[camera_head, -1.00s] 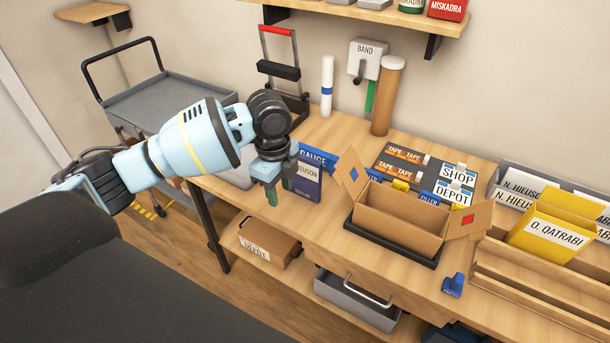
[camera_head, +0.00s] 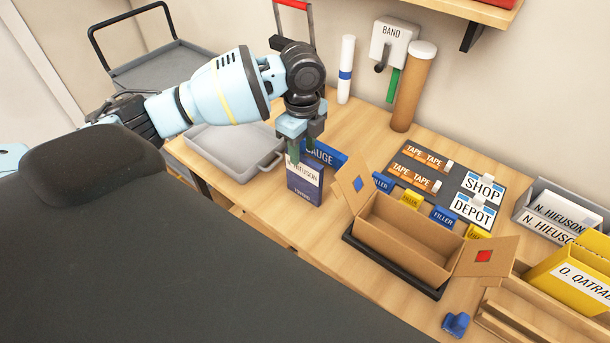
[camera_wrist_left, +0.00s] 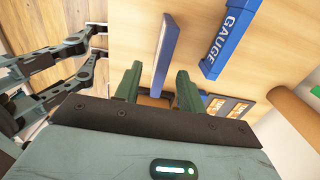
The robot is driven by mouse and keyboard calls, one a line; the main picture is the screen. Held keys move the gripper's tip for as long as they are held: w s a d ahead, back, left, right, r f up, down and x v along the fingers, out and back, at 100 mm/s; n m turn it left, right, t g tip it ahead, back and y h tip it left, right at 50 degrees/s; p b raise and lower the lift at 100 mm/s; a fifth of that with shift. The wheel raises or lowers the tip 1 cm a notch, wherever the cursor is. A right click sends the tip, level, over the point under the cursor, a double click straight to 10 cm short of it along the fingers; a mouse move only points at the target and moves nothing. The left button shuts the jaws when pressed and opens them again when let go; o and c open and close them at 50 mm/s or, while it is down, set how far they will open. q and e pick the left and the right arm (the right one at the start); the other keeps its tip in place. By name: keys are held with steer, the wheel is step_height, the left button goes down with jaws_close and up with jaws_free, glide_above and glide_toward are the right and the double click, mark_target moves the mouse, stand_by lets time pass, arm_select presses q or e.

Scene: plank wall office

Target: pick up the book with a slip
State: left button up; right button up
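A dark blue book (camera_head: 304,187) with a white slip reading HIEUSON stands upright on the table. My left gripper (camera_head: 302,150) points down at the book's top edge and hides part of it. In the left wrist view, the book (camera_wrist_left: 167,45) shows as a narrow blue edge ahead of the green fingers. I cannot tell whether a finger touches the book. My right gripper is not in view.
A blue GAUGE block (camera_head: 326,154) lies just behind the book. A grey tray (camera_head: 236,158) is to its left. An open cardboard box (camera_head: 405,240) stands to its right. Yellow and blue filler blocks and a sign board (camera_head: 442,180) are beyond. Clear wood lies before the book.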

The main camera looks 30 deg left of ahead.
mark_target(304, 168)
arm_select(q)
steer(key=shift+w+f, duration=0.2)
steer(key=shift+f, duration=3.4)
steer(key=shift+r, duration=0.1)
jaws_close()
